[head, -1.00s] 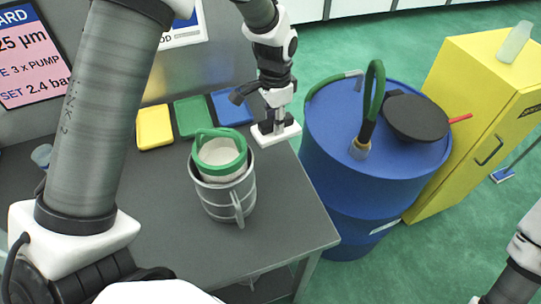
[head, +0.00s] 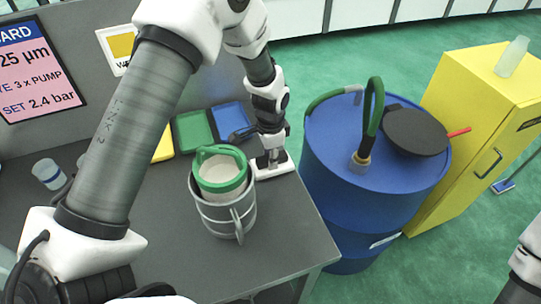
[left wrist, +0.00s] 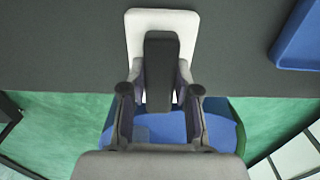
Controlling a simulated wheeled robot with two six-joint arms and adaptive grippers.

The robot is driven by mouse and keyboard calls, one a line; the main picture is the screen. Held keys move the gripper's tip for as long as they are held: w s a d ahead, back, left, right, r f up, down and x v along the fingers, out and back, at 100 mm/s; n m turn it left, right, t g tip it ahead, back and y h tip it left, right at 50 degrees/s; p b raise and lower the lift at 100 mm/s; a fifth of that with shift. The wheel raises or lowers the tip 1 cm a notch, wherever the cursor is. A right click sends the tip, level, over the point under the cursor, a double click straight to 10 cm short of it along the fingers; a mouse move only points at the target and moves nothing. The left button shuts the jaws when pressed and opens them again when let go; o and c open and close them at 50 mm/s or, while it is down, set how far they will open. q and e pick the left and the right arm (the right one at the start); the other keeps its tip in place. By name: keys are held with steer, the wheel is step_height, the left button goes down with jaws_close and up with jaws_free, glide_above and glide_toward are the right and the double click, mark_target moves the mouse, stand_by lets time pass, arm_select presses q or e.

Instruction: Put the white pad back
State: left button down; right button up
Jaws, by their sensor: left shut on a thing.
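The white pad (head: 287,167) is a flat white block with a dark grip on top. It is at the right edge of the grey table, beside the blue tray (head: 233,117); I cannot tell whether it touches the tabletop. My left gripper (head: 268,160) points down and is shut on the pad's dark grip. In the left wrist view the pad (left wrist: 140,35) shows beyond the two fingers (left wrist: 161,95), with the dark grip between them. My right gripper is out of view; only part of that arm shows at lower right.
A grey metal jug (head: 226,216) holding a green-rimmed white container (head: 221,172) stands just left of the pad. Green (head: 194,131) and yellow (head: 163,146) trays lie behind it. A blue drum (head: 345,205) with a hose stands right of the table. A yellow cabinet (head: 455,170) is farther right.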

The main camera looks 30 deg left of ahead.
arm_select(q)
steer(key=c, duration=0.9)
jaws_free()
steer(key=shift+f, duration=0.1)
steer(key=shift+o, duration=0.2)
step_height(320, 180, up, 12)
steer(key=b, duration=0.1)
steer(key=shift+r+b, duration=0.2)
steer(key=shift+b, duration=0.2)
